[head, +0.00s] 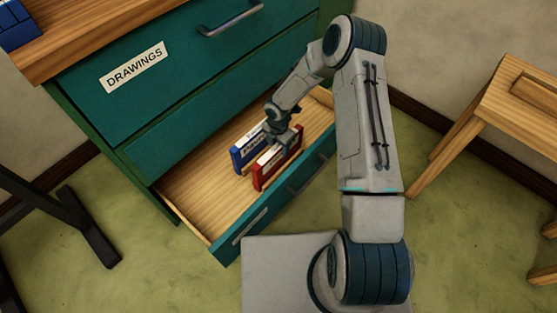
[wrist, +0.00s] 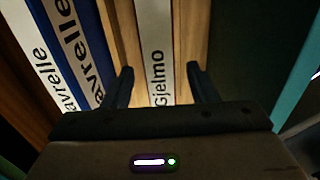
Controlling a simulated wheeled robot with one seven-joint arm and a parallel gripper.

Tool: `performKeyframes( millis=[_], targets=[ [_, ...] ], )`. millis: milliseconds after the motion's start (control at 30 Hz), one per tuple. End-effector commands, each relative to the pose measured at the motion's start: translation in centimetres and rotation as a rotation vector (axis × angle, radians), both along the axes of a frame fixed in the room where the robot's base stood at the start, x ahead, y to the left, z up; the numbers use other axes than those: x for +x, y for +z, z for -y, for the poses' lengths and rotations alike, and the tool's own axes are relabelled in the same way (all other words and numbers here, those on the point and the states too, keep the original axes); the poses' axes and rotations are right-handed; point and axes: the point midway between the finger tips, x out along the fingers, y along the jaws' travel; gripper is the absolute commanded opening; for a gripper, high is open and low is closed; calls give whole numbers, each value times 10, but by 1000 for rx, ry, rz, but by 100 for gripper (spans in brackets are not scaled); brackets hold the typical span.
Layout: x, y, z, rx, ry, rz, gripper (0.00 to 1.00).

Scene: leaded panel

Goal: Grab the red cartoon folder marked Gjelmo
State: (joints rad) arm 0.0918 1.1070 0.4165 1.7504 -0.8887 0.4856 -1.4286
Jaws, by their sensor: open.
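The red folder (head: 263,179) stands upright in the open bottom drawer, in front of a blue folder (head: 239,160). In the wrist view, a white label reading "Gjelmo" (wrist: 157,70) runs between my two fingers. My gripper (wrist: 162,80) is open, with one finger on each side of that labelled spine and a visible gap on the left. In the head view my gripper (head: 283,138) is down at the folders and hides part of them. The blue folder, its label ending in "avrelle" (wrist: 70,50), lies left of my left finger in the wrist view.
The open wooden-bottomed drawer (head: 185,198) has a teal front (head: 262,214) close to the red folder. Shut drawers sit above, one labelled "DRAWINGS" (head: 135,67). A wooden stool (head: 497,95) stands at right and a dark metal leg (head: 75,217) at left. The drawer's left part is empty.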

Motion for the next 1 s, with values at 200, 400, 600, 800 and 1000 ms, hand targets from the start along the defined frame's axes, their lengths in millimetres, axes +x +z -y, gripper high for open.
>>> performKeyframes(
  millis=[200, 400, 600, 800, 1000],
  targets=[
    [-1, -28, 0, 1, 0, 1, 53],
    [-1, -26, 0, 1, 0, 1, 50],
    [-1, -26, 0, 1, 0, 1, 0],
    [0, -26, 0, 1, 0, 1, 0],
    [0, -17, 0, 1, -1, 2, 0]
  ],
)
